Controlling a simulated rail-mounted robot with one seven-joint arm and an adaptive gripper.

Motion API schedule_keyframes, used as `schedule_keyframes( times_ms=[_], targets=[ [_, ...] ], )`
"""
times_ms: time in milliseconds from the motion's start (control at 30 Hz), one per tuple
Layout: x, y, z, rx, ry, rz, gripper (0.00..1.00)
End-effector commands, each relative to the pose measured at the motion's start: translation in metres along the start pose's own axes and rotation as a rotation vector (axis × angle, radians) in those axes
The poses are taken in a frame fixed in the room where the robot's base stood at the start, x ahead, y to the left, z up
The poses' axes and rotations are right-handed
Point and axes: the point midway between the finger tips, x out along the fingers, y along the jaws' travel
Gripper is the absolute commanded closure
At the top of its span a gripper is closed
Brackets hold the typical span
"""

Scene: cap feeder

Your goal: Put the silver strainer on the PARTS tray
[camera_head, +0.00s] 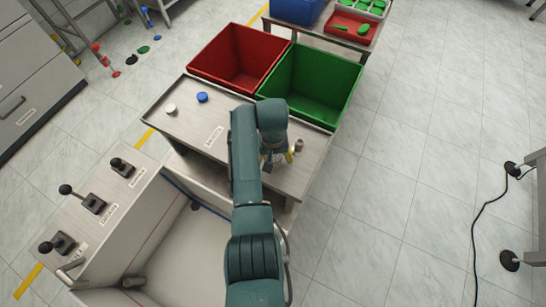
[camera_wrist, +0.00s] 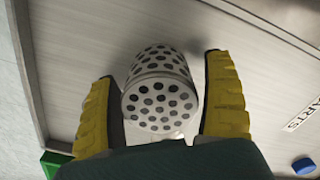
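The silver strainer (camera_wrist: 160,97) is a small cylinder with dark round holes, between my gripper's two yellow fingers in the wrist view. Narrow gaps show on both sides of it, so my gripper (camera_wrist: 160,75) is open around it and not clamped. In the head view, my gripper (camera_head: 279,157) is low over the right part of the metal tray, partly hidden by my arm. A small grey cylinder beside it there looks like the strainer (camera_head: 299,145). The PARTS tray (camera_head: 182,128) is a flat metal surface with a label (camera_head: 214,136); its lettering shows partly in the wrist view (camera_wrist: 305,113).
A white cap (camera_head: 171,109) and a blue cap (camera_head: 202,97) stand on the tray's left part. A red bin (camera_head: 213,66) and a green bin (camera_head: 340,98) adjoin its far edge. A panel with several levers (camera_head: 95,203) is at left. The tray's middle is clear.

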Motion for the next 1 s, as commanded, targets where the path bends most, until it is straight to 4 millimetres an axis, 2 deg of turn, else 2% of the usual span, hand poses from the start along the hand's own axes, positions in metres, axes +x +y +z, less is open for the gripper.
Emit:
schedule_keyframes(
  times_ms=[233,333,433,700,833,1000],
  targets=[
    [-0.001,0.000,0.000,0.000,0.001,0.000,0.17],
    [-0.011,0.000,-0.001,0.000,0.004,0.000,0.17],
    [-0.031,0.000,-0.001,0.000,0.003,0.000,0.17],
    [-0.099,0.000,-0.001,0.000,0.004,0.000,0.17],
    [-0.117,0.000,-0.001,0.000,0.002,0.000,0.17],
    [-0.124,0.000,0.000,0.000,0.000,0.000,0.17]
  ],
)
